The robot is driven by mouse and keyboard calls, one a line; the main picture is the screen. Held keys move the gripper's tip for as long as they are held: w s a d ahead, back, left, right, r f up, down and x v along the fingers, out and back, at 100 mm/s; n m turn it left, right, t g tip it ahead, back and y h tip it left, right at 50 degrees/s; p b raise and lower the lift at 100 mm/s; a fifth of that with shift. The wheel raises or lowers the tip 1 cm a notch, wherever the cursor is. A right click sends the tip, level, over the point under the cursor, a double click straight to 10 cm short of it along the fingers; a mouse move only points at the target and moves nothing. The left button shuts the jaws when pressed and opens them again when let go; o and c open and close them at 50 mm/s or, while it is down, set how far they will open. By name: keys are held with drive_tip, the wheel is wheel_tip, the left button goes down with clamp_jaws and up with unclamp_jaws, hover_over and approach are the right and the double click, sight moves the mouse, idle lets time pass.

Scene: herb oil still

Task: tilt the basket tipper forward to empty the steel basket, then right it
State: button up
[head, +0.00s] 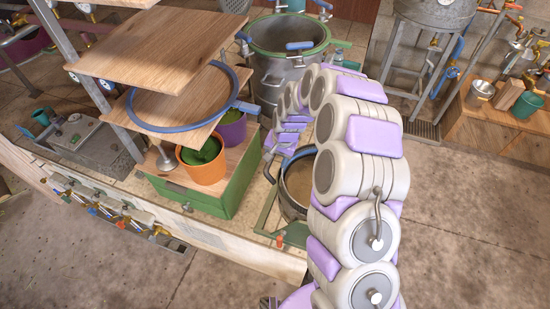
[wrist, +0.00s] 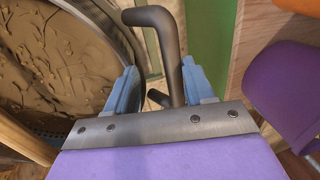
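The steel basket (head: 297,190) stands in the green tipper frame (head: 266,215) in the head view, partly hidden behind my arm. It looks upright and has a brown mass in it. In the wrist view the basket's perforated wall and cracked brown contents (wrist: 50,55) fill the upper left. A dark grey bent handle bar (wrist: 172,50) comes down between my gripper's (wrist: 160,85) two blue fingers. The fingers stand apart, with the bar nearer the right finger and a clear gap at the left one. My gripper is hard to make out in the head view.
A green drawer box (head: 210,200) with an orange pot (head: 203,172) and a purple pot (head: 232,135) stands left of the basket. A large steel pot (head: 275,70) is behind. Wooden boards (head: 165,45) overhang the left side. The floor at right is clear.

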drive_tip(key=shift+s+a+r, duration=0.1)
drive_tip(key=shift+r, duration=0.05)
drive_tip(key=a, duration=0.2)
drive_tip(key=shift+a, duration=0.35)
drive_tip(key=shift+c, duration=2.1)
drive_tip(key=shift+d, duration=0.8)
clamp_jaws()
drive_tip(key=shift+a, duration=0.2)
